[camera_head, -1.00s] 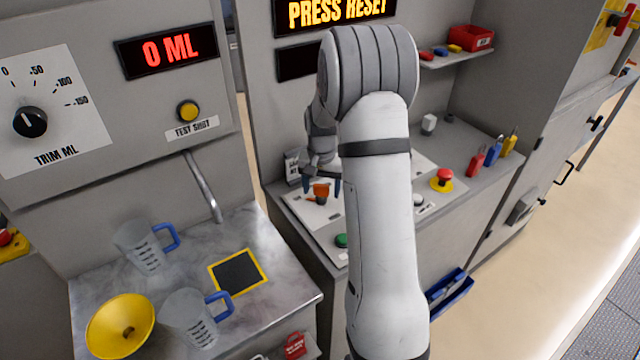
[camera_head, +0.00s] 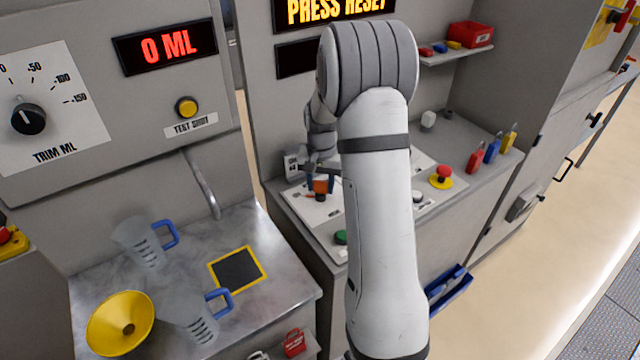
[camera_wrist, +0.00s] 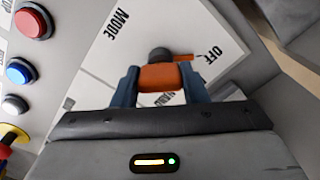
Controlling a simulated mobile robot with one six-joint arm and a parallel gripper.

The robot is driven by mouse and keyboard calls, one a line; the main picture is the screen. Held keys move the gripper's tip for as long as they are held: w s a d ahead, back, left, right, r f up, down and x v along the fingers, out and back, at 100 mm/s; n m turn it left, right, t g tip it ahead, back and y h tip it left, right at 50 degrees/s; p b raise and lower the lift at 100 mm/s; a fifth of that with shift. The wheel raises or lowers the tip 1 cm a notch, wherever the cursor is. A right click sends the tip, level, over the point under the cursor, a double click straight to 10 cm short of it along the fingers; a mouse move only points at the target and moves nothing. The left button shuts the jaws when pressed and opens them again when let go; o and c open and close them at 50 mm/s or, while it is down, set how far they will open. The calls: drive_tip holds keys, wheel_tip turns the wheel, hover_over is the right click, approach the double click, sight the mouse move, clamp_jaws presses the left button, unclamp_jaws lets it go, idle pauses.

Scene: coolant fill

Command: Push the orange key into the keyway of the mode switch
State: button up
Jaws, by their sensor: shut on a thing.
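The orange key (camera_head: 320,187) is between the fingers of my gripper (camera_head: 321,184), above the white panel on the console. In the wrist view the blue fingertips of my gripper (camera_wrist: 158,84) are shut on the orange key (camera_wrist: 159,77) from both sides. The mode switch (camera_wrist: 159,54) shows as a dark round part just beyond the key, on the plate marked MODE and OFF. An orange pointer lies beside it toward OFF. The keyway is hidden behind the key, so I cannot tell whether the key is in it.
A green button (camera_head: 341,237) and a red mushroom button (camera_head: 443,174) sit on the same console. In the wrist view, red, blue and white buttons (camera_wrist: 20,71) line the left. Red, blue and yellow padlocks (camera_head: 492,152) stand at the right. A display (camera_head: 335,12) reads PRESS RESET.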

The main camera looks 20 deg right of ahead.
drive_tip(key=o, duration=1)
drive_tip(key=shift+c, duration=0.2)
